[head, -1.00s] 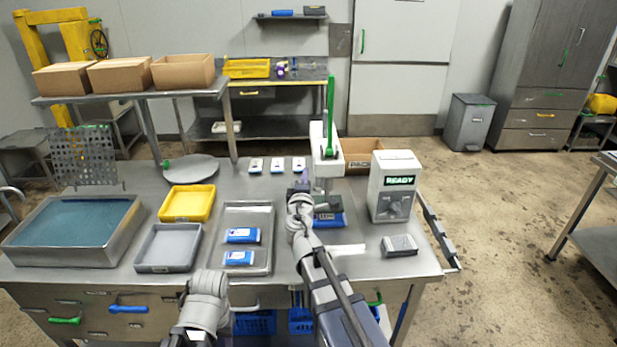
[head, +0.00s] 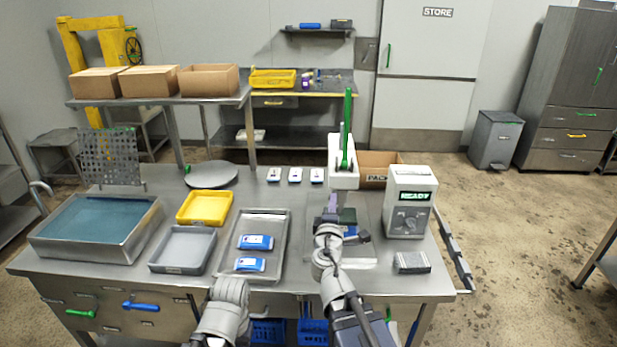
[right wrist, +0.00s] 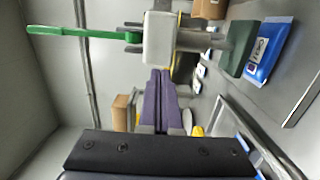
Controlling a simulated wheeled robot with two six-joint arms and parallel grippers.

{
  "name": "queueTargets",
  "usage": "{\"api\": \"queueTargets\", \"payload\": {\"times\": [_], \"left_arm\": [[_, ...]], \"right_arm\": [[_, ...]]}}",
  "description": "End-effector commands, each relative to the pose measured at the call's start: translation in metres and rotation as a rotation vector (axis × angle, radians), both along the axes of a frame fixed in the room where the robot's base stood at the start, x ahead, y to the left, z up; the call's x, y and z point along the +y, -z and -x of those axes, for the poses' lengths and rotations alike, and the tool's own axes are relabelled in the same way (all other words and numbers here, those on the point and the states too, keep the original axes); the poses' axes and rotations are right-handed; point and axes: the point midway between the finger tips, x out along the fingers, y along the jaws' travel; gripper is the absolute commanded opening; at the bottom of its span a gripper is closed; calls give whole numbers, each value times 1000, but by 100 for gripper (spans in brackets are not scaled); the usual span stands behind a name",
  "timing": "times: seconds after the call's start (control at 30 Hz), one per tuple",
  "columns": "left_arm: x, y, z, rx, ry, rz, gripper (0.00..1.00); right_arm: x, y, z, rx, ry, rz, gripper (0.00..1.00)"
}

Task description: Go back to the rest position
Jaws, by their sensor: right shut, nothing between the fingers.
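My right gripper (head: 333,203) is in front of the white press (head: 343,175) with the green lever. In the right wrist view its purple fingers (right wrist: 160,75) are together with nothing between them, and the press head (right wrist: 160,38) stands just beyond them. A blue pack (right wrist: 270,50) lies under the dark press pad (right wrist: 238,48); in the head view my right arm mostly hides it. Only my left arm's grey wrist links show at the front edge of the table; the left gripper is not seen.
On the steel table are a metal tray (head: 278,222) with two blue packs, a yellow bin (head: 203,222), a grey bin (head: 157,268) and a water basin (head: 48,245). Right of the press stand the READY box (head: 410,205) and a small grey block (head: 412,262). Open floor lies to the right.

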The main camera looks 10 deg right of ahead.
Motion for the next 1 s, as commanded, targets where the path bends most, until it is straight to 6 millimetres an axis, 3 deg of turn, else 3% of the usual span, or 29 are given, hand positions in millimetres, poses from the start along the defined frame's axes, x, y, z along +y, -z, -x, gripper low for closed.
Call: {"api": "queueTargets", "payload": {"times": [0.17, 0.27, 0.37, 0.5, 0.63, 0.8, 1.0], "left_arm": [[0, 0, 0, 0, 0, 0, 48], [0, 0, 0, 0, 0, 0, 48], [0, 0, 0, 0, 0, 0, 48], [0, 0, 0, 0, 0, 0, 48], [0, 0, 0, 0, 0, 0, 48], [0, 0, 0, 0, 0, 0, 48], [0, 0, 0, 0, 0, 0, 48]], "right_arm": [[-2, 9, 5, 6, 53, -90, 0], [-3, 32, 18, 41, 158, -258, 0], [6, 74, 40, 135, 297, -473, 0], [43, 141, 88, 361, 480, -744, 0], [94, 188, 142, 619, 613, -920, 0], [148, 213, 201, 903, 711, -1028, 0], [177, 218, 235, 1069, 752, -1063, 0]]}}
